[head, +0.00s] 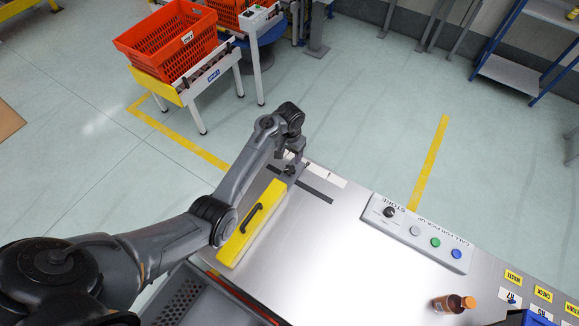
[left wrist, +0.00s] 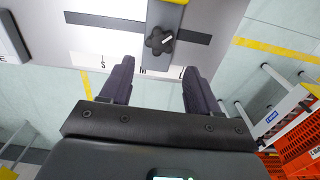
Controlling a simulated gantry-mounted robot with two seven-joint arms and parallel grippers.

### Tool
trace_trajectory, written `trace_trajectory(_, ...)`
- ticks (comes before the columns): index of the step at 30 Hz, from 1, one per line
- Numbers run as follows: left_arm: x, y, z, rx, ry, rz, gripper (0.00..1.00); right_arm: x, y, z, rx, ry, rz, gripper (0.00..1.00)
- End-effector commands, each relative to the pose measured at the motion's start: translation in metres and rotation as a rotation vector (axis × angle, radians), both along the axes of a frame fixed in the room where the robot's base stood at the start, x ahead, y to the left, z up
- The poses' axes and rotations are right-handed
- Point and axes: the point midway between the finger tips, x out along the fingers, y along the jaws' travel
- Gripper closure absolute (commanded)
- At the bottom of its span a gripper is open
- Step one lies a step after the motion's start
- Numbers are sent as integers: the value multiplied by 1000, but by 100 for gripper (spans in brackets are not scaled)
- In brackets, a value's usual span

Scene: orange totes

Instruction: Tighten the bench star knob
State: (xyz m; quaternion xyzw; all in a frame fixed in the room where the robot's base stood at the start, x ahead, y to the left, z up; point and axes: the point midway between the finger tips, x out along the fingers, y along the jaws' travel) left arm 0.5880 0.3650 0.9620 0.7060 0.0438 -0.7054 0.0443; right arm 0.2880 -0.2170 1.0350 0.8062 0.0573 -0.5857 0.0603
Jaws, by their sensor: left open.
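The black star knob (left wrist: 159,41) shows in the left wrist view, with a pale mark on its top. It sits on a grey bar at the end of a yellow block with a black handle (head: 251,217), beside a printed scale with the letters S, M and L (left wrist: 142,67). My left gripper (left wrist: 158,70) is open, its two fingers apart and empty. The knob lies beyond the fingertips, roughly centred between them in that view. In the head view my left gripper (head: 291,160) is over the bench's far left corner and mostly hides the knob. My right gripper is not in view.
The metal bench (head: 330,240) is bare in the middle. A button box (head: 418,232) and a brown bottle (head: 454,303) stand to the right. A grey crate (head: 185,300) is at the near edge. Orange totes (head: 170,45) stand on a rack beyond.

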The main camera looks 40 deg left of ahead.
Motion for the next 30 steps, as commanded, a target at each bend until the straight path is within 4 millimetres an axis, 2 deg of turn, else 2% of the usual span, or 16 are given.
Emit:
trace_trajectory(9, -1, 1, -54, 2, 3, 0, 39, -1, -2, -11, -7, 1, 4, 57)
trace_trajectory(15, -1, 0, -79, 2, 3, 1, 39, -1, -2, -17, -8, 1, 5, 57)
trace_trajectory(21, -1, 1, -90, 2, 1, 1, 39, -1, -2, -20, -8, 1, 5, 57)
trace_trajectory(30, -1, 1, -91, 2, 0, 1, 39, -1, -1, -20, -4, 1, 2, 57)
